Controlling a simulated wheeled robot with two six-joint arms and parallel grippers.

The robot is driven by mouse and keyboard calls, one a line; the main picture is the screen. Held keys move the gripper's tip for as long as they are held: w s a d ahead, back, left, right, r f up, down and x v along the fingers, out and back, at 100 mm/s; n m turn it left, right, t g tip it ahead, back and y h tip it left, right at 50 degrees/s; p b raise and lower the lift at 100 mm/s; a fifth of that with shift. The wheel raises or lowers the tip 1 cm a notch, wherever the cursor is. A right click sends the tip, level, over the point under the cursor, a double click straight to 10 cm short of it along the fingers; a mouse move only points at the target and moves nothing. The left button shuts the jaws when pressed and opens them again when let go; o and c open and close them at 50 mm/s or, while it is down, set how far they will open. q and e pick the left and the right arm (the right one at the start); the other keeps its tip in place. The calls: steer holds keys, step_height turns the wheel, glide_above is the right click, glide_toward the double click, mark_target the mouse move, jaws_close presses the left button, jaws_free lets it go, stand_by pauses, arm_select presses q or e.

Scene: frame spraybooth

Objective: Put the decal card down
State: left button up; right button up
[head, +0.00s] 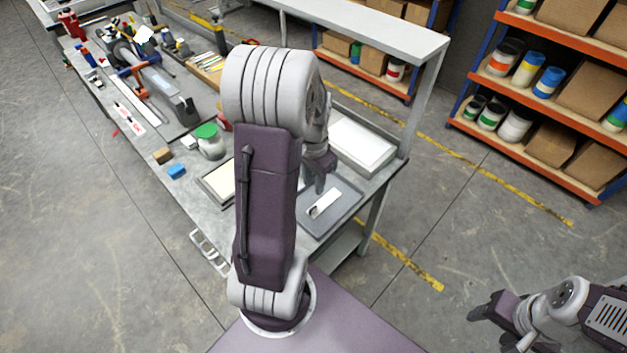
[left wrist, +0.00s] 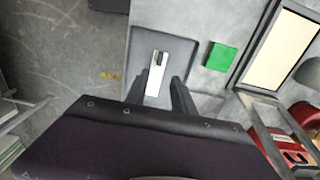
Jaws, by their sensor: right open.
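The decal card is a small white strip (head: 324,204) lying on a grey pad (head: 345,212) at the near right end of the workbench. In the left wrist view the card (left wrist: 155,78) carries a dark mark near its far end and lies on the pad (left wrist: 178,45). My left gripper (head: 319,188) is just above the card. In the left wrist view its two fingers (left wrist: 159,80) stand apart, one to each side of the card, with gaps showing. My right gripper (head: 481,306) is open and empty at the lower right, away from the bench.
A green block (left wrist: 219,56) and a cream framed panel (left wrist: 282,48) lie right of the pad. A white tray (head: 360,146) stands behind it. Bench uprights (head: 415,100) rise at the right.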

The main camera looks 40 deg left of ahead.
arm_select(q)
steer(key=s+d, duration=0.2)
steer(key=d, duration=0.5)
steer(key=s+d+n+t, duration=0.1)
steer(key=s+d, duration=0.2)
steer(key=d, duration=0.4)
steer(key=shift+d+f, duration=0.25)
steer(key=shift+d, duration=0.1)
steer(key=shift+d, duration=0.1)
